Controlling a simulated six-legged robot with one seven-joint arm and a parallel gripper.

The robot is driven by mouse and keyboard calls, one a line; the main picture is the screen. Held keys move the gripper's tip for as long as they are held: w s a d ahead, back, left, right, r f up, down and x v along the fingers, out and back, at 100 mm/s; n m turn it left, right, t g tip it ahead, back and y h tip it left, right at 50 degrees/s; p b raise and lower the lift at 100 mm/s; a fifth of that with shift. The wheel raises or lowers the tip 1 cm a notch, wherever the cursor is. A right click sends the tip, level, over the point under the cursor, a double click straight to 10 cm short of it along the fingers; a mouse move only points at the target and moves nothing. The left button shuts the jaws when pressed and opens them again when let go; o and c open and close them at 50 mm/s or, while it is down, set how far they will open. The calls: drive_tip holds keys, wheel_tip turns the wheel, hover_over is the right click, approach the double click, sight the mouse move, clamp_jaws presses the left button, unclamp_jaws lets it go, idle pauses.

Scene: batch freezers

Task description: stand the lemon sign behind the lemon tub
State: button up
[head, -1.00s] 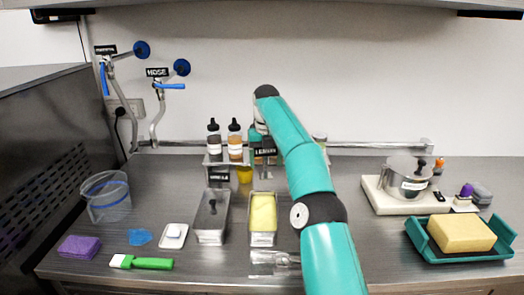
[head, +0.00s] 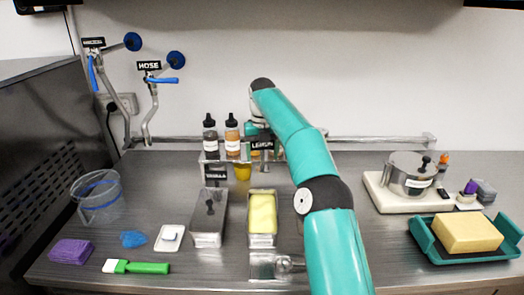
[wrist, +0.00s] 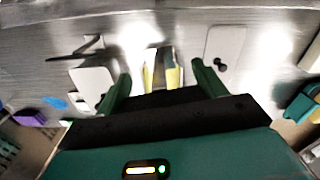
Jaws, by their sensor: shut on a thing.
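The lemon tub (head: 262,238) is a steel pan filled with pale yellow, at mid-counter; its yellow also shows in the wrist view (wrist: 148,78). The lemon sign (head: 262,143), a black label with white letters on a metal stem, is upright behind the tub in the head view. My gripper (head: 258,128) is shut on the sign near its top, largely hidden by my arm. In the wrist view my gripper's two green fingers (wrist: 162,90) flank the sign, with the tub below. I cannot tell whether the sign's foot touches the counter.
A lidded steel tub (head: 208,238) stands left of the lemon tub, with a vanilla sign (head: 215,172) behind it.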

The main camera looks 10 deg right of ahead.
sight(262, 169)
drive_tip(key=shift+f, duration=5.95)
drive_tip(key=o, duration=1.2)
drive_tip(key=shift+o, duration=0.4)
drive_tip(key=shift+r, duration=4.5)
